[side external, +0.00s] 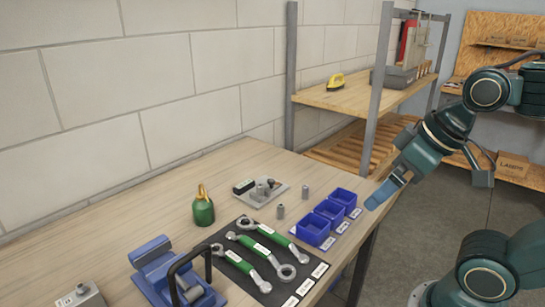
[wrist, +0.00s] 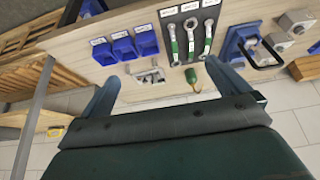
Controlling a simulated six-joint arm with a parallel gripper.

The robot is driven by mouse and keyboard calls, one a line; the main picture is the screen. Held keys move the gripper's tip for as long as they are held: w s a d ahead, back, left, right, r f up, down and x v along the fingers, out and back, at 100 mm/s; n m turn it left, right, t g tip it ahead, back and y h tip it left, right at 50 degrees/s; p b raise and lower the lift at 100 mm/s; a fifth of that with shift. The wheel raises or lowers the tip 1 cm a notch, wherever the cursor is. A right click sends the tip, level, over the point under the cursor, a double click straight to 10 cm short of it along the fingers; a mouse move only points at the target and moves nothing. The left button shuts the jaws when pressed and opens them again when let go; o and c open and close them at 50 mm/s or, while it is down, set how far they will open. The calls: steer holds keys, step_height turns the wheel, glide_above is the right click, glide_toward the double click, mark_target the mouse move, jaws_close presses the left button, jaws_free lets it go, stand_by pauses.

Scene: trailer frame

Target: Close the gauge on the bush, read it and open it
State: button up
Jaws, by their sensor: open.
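A grey plate (side external: 277,196) on the bench carries a small dark block (side external: 243,187) and a grey metal fitting (side external: 263,188). I cannot tell which of these is the gauge and which is the bush. My gripper (side external: 385,194) is right of the bench edge and the blue bins, above and apart from the bench. In the wrist view my gripper (wrist: 160,72) has its fingers wide apart and empty. The plate group (wrist: 150,78) shows between them.
Blue bins (side external: 328,215) stand at the bench's right edge. A dark mat (side external: 243,228) holds green-handled wrenches. A green bottle (side external: 203,211) and a blue vise (side external: 160,270) with a black handle stand to the left. A wooden shelf (side external: 345,97) is behind.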

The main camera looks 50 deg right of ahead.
steer(key=shift+w, duration=0.1)
steer(key=c, duration=0.8)
steer(key=shift+w+d+r, duration=0.2)
steer(key=shift+w, duration=0.4)
steer(key=c, duration=0.7)
steer(key=shift+m+h, duration=0.4)
steer(key=shift+h, duration=0.1)
steer(key=w, duration=0.2)
steer(key=w+d+r, duration=0.1)
steer(key=w, duration=0.3)
steer(key=shift+w+d+r, duration=0.1)
steer(key=shift+d+r, duration=0.1)
jaws_close()
steer(key=w+d+f+h, duration=0.1)
steer(key=w+f, duration=0.3)
steer(key=w, duration=0.5)
steer(key=w+d+f+m+g+h, duration=0.1)
steer(key=w+f, duration=0.3)
steer(key=w, duration=0.5)
steer(key=w+f+m+g+h, duration=0.1)
steer(key=w+f, duration=0.3)
steer(key=w, duration=0.5)
steer(key=shift+w+d+f+h, duration=0.2)
steer(key=shift+w+d+h, duration=0.2)
steer(key=shift+h, duration=0.5)
